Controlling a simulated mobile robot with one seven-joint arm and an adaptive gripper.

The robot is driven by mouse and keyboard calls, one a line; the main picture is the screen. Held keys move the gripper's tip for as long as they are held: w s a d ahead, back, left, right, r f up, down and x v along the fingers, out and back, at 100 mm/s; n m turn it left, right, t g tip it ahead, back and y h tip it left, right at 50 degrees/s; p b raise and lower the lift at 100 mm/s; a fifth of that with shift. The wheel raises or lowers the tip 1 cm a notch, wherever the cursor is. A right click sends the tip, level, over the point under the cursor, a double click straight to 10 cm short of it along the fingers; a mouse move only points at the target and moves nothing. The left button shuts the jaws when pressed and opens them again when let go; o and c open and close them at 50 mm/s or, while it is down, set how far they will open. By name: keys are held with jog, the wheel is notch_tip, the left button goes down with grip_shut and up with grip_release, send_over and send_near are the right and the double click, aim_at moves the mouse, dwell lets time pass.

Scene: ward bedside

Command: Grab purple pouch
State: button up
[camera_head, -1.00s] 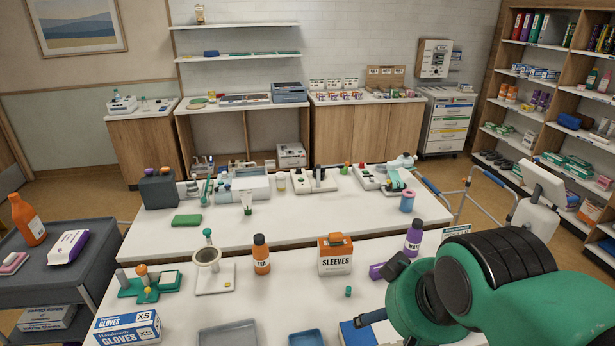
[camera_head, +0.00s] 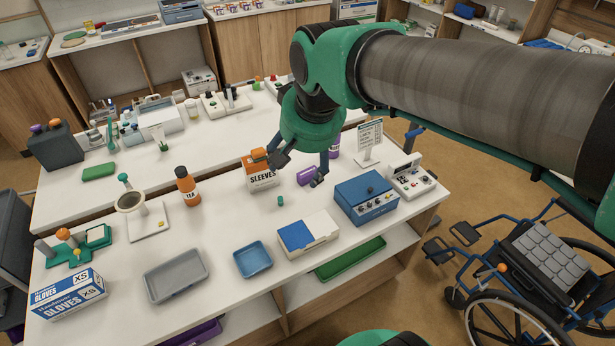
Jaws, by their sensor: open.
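A small purple item (camera_head: 306,176), which looks like the purple pouch, lies on the white table just right of the orange SLEEVES box (camera_head: 262,177). My gripper (camera_head: 299,169) points down over this spot with its two dark fingers spread open. In the picture the purple item shows between the fingers, close to the right fingertip. I cannot tell whether they touch it or how far above it they are. The gripper holds nothing that I can see.
A purple bottle (camera_head: 334,149) stands just behind, partly hidden by the gripper. A blue device (camera_head: 367,199) and a blue-and-white box (camera_head: 308,233) are near on the right and front. An orange TEA bottle (camera_head: 187,187) stands left. A wheelchair (camera_head: 540,262) is beyond the right edge.

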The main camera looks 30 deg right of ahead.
jog(key=w+d+f+m+g, duration=0.1)
jog(key=w+d+m, duration=0.1)
jog(key=w, duration=0.4)
jog(key=w+d+f+m, duration=0.2)
jog(key=w+d, duration=0.1)
jog(key=w, duration=0.4)
jog(key=m+g, duration=0.3)
jog(key=m, duration=0.6)
send_over(308, 173)
notch_tip(308, 173, down, 30)
jog(key=shift+w+r+p, duration=0.1)
jog(key=shift+r+p, duration=0.1)
jog(key=shift+p, duration=0.25)
jog(key=shift+f, duration=0.1)
jog(key=shift+d+f+b, duration=0.1)
jog(key=shift+f+b, duration=0.4)
jog(key=shift+f, duration=3.7)
